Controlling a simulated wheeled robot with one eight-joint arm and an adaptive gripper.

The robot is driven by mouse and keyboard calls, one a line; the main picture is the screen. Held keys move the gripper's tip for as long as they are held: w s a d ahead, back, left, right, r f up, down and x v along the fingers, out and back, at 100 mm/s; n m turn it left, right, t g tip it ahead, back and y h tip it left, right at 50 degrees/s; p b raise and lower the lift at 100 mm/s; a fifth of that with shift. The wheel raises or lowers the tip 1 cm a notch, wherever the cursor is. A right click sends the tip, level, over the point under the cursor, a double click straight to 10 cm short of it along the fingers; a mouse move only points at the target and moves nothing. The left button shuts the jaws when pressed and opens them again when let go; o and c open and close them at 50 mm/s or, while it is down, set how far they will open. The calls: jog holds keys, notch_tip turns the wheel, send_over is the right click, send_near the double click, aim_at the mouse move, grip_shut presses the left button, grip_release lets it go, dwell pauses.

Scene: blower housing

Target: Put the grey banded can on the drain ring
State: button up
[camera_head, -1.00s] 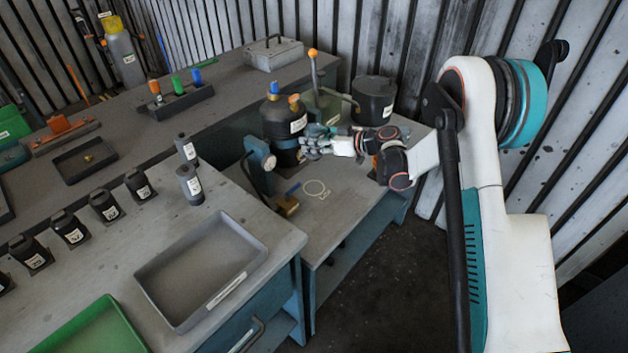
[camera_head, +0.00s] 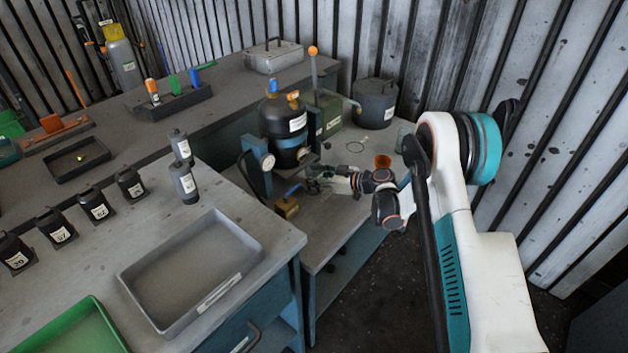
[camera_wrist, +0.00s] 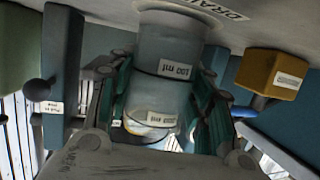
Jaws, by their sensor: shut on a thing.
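The grey banded can (camera_wrist: 158,93) is between the green-padded fingers of my gripper (camera_wrist: 160,105) in the wrist view. It is a pale grey cylinder with dark bands and labels, one reading "100 ml". Its far end is close to the grey work surface beside the "DRAIN" label (camera_wrist: 211,8); I cannot tell whether it touches. In the head view my gripper (camera_head: 322,182) is low over the lower bench, in front of the black tank. The drain ring cannot be made out in the head view, where my gripper covers that spot. The can is not clear there either.
A brass block (camera_head: 287,207) lies in front.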

jog(key=shift+f, duration=0.1)
jog(key=o, duration=1.1)
jog(key=shift+o, duration=0.2)
